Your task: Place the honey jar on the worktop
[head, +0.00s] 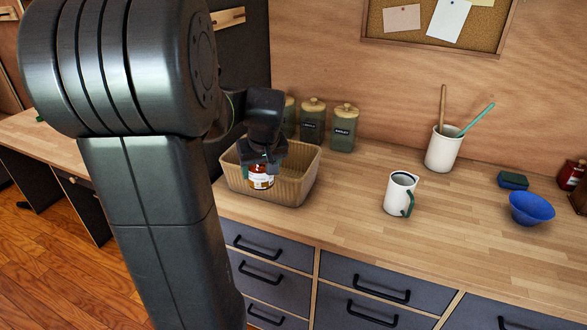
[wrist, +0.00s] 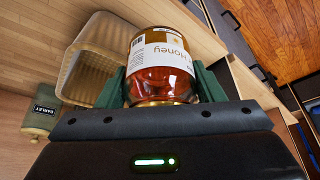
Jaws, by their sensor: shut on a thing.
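The honey jar (head: 261,177) has a white label and reddish-amber contents. In the wrist view the jar (wrist: 162,66) sits between the green fingers, with "Honey" readable on its label. My gripper (head: 261,163) is shut on the jar; it also shows in the wrist view (wrist: 163,87). In the head view the jar overlaps the tan ribbed basket (head: 298,190). In the wrist view the basket (wrist: 88,72) is left of and behind the jar. The jar's height above the worktop is hard to tell. The wooden worktop (head: 345,205) has bare wood right of the basket.
Several green canisters (head: 344,130) stand behind the basket. A white mug (head: 401,192), a utensil crock (head: 443,150), a blue bowl (head: 531,209) and a sponge (head: 513,180) stand farther right. Dark drawers (head: 365,284) lie below the front edge. Room is free between basket and mug.

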